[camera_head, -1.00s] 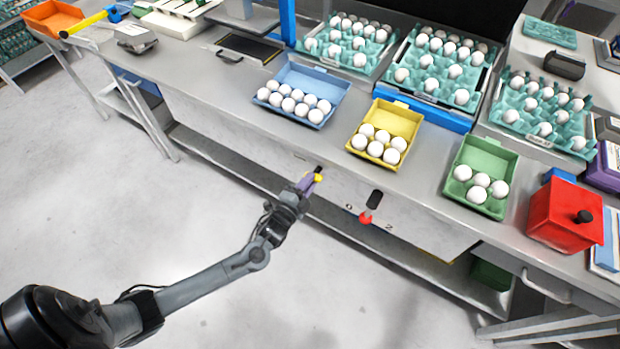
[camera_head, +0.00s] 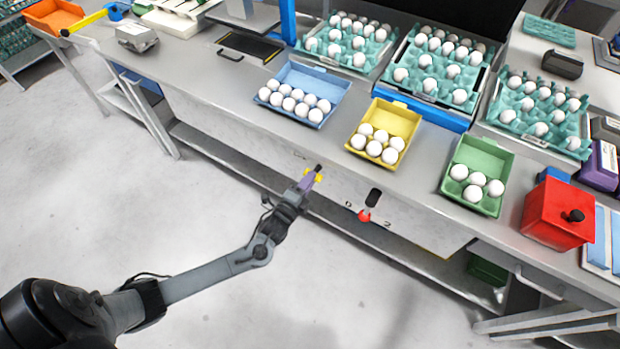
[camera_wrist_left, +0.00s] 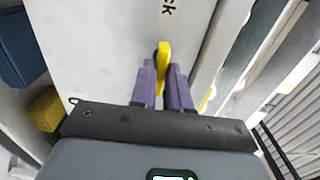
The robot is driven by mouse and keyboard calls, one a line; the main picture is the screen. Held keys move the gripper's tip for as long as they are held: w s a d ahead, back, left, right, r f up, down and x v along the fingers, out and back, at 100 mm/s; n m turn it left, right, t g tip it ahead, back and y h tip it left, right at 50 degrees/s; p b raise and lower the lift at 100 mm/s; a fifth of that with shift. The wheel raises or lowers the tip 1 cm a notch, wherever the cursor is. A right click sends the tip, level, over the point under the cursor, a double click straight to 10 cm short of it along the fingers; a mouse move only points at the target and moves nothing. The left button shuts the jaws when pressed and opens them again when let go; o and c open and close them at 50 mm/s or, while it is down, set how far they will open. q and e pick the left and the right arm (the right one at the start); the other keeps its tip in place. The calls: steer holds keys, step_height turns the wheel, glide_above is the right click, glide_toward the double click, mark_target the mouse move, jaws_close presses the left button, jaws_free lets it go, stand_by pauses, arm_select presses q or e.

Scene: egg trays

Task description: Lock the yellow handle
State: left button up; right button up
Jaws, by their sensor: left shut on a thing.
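The yellow handle (camera_head: 319,176) is on the front panel of the bench (camera_head: 345,188), below the yellow egg carton. My left gripper (camera_head: 310,179) has its purple fingers shut on it. In the left wrist view, the yellow handle (camera_wrist_left: 163,56) stands up between the two purple fingertips of the left gripper (camera_wrist_left: 164,80), and its lower part is hidden by them. Part of a printed word ending in "ck" shows on the panel beyond. My right gripper is not in view.
A red-tipped handle (camera_head: 365,215) sits on the same panel to the right. On the bench above are a blue carton (camera_head: 322,84), a yellow carton (camera_head: 398,118) and a green carton (camera_head: 487,155) with eggs. A red box (camera_head: 556,215) stands at right. Floor before the bench is clear.

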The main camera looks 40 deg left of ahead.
arm_select(q)
steer(key=o, duration=0.8)
steer(key=shift+w, duration=0.1)
steer(key=shift+s, duration=0.2)
steer(key=s+d+r+p, duration=0.1)
steer(key=s+r+p, duration=0.2)
steer(key=s+p, duration=0.3)
steer(key=s+r+p, duration=0.3)
steer(key=s+p, duration=0.4)
steer(key=s+d+r+p, duration=0.1)
steer(key=s+r+p, duration=0.3)
steer(key=s+p, duration=0.2)
steer(key=shift+s+d, duration=0.3)
steer(key=shift+s, duration=0.5)
steer(key=shift+s, duration=0.1)
